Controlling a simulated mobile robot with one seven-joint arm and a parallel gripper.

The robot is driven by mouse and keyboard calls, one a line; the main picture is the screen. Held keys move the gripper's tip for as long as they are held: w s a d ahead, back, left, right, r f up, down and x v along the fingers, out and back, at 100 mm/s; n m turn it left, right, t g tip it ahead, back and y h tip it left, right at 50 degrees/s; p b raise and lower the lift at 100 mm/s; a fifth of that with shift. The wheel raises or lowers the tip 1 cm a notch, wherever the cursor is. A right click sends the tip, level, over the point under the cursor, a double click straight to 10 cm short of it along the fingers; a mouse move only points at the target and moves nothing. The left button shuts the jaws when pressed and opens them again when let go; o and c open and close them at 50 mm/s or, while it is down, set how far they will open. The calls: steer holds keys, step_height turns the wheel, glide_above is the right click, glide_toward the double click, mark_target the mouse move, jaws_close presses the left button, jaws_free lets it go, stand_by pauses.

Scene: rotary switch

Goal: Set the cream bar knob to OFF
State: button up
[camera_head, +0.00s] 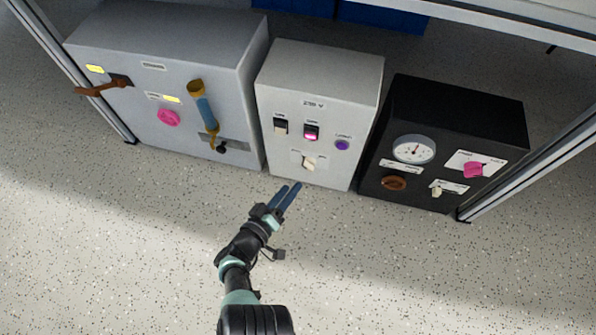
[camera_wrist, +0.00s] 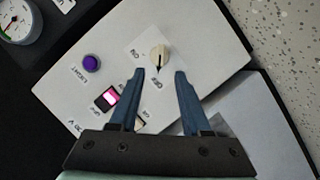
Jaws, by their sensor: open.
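The cream bar knob (camera_head: 309,163) is low on the front of the light grey middle box (camera_head: 337,72). In the wrist view the knob (camera_wrist: 160,55) sits on a white plate with ON and OFF labels. A dark line on it runs toward the lower edge of the picture, on the OFF label's side; its exact setting is hard to tell. My gripper (camera_head: 291,186) is open and empty, just in front of the box and below the knob. In the wrist view the knob lies beyond the fingertips (camera_wrist: 160,73), between their lines, not touched.
Above the knob are a dark switch (camera_head: 281,126), a lit pink switch (camera_head: 311,132) and a purple button (camera_head: 342,145). A grey box (camera_head: 160,45) with handles stands left. A black box (camera_head: 460,105) with a gauge and another cream knob (camera_head: 437,191) stands right.

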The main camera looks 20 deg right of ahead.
steer(key=shift+p+v, duration=0.7)
steer(key=shift+v, duration=1.7)
